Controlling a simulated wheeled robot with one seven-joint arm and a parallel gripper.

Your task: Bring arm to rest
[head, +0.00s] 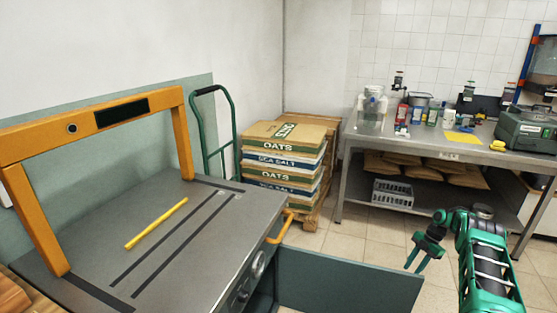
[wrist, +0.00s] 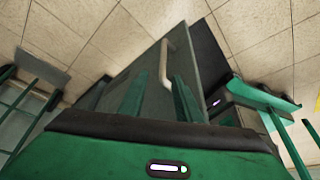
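My green arm (head: 488,265) is at the lower right of the head view, folded at a joint in front of the steel bench. My gripper (head: 414,266) hangs from it, pointing down over the tiled floor. Its two fingers stand apart with nothing between them. In the wrist view the two green fingers of my gripper (wrist: 158,97) also show apart, with a grey panel and a pale handle (wrist: 165,62) beyond them.
A grey worktop (head: 205,235) with an orange frame (head: 95,118) and a yellow stick (head: 157,223) is at left. An open grey door panel (head: 345,280) stands below it, left of my gripper. Stacked sacks (head: 280,158) and a steel bench (head: 420,145) with jars stand behind.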

